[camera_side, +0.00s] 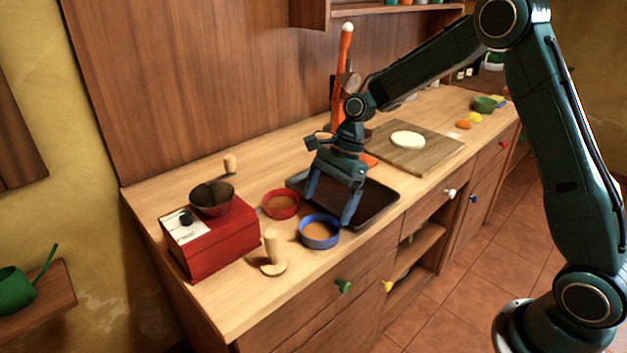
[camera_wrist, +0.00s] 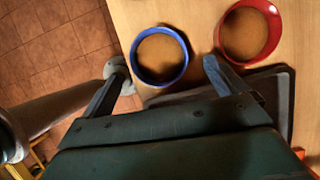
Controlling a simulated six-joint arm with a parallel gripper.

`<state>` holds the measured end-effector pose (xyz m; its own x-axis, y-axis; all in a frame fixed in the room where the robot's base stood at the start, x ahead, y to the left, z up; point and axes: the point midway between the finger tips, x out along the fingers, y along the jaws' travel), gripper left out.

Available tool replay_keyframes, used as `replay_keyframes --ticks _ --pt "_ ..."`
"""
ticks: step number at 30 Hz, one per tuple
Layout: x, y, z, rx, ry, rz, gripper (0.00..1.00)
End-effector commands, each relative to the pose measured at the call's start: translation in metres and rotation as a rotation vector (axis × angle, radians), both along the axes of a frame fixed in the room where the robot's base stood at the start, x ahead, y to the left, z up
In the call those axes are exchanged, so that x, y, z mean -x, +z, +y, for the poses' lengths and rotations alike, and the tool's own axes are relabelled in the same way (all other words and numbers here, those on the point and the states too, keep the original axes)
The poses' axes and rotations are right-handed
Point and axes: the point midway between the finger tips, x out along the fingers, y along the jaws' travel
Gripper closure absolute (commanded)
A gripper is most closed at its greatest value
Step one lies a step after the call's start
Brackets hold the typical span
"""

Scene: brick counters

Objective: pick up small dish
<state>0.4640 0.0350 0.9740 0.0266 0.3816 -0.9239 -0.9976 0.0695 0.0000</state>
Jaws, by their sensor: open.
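A small blue dish (camera_side: 320,243) with a brown filling stands on the wooden counter near its front edge. A small red dish (camera_side: 281,214), also filled brown, stands just behind and left of it. My gripper (camera_side: 329,209) is open and empty, pointing down over the dark tray beside the dishes. In the wrist view the blue dish (camera_wrist: 161,80) lies between and just beyond the open fingertips (camera_wrist: 164,68). The red dish (camera_wrist: 268,52) is beyond the right finger there. I cannot tell which dish is meant, or how high the fingertips are above the counter.
A dark tray (camera_side: 376,211) lies under my gripper. A red grinder box (camera_side: 215,247) and a wooden tamper-like piece (camera_side: 271,262) stand to the left. A cutting board (camera_side: 440,150) with a pale round piece (camera_side: 408,139) lies to the right. The counter's front edge is close to the blue dish.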

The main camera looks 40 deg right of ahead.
Motion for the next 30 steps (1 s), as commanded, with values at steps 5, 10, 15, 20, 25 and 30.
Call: replay_keyframes --ticks 5,10,15,20,25,30 --pt "0.0 -0.002 0.001 0.0 0.0 0.001 0.03" --pt "0.001 -0.013 0.006 -0.001 0.002 0.002 0.03" --pt "0.003 -0.032 0.013 0.0 0.002 0.003 0.03" --pt "0.002 -0.045 0.019 0.0 0.002 0.001 0.03" --pt "0.002 -0.048 0.02 0.001 0.0 0.0 0.03" --pt "0.002 -0.048 0.02 0.001 0.0 0.0 0.03"
